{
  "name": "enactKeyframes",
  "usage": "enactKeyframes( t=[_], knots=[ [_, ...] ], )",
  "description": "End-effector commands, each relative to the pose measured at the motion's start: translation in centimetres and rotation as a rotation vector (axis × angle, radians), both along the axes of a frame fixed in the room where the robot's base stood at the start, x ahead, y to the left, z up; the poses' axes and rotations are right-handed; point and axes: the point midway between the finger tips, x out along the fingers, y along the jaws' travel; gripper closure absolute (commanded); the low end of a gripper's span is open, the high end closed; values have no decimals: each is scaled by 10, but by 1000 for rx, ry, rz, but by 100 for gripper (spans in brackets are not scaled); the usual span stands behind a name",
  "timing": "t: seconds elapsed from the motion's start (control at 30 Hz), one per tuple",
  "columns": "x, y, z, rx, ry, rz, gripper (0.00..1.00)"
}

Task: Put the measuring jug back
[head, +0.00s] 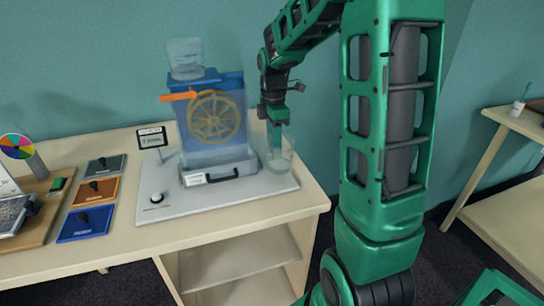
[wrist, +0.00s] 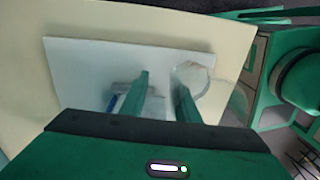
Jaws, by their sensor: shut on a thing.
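The measuring jug (head: 281,160) is clear and hard to make out. It appears upright at the right end of the pale grey board, beside the water-wheel stand. My gripper (head: 277,135) points down from above and is shut on it. In the wrist view the jug's round rim (wrist: 190,68) shows by the right finger of my gripper (wrist: 162,82). The exact grip, and whether the jug's base touches the board, cannot be told.
The blue water-wheel stand (head: 215,120), with a clear container (head: 186,58) on top and an orange lever (head: 178,96), stands just left of my gripper. Its grey board (head: 240,197) lies on the table (head: 200,238). Coloured switch plates (head: 95,192) lie left.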

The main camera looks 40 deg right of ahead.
Motion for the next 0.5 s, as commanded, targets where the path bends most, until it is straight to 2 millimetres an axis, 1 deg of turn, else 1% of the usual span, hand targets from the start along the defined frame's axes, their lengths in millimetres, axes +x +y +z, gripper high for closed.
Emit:
enactKeyframes(
  t=[0.03, 0.2, 0.27, 0.5],
  knots=[
    [-1, 1, -7, 1, 4, 0, 100],
    [-1, 1, -27, 1, 3, 1, 100],
    [-1, 1, -30, 1, 2, 1, 100],
    [0, 1, -30, 0, 0, 2, 100]
  ],
)
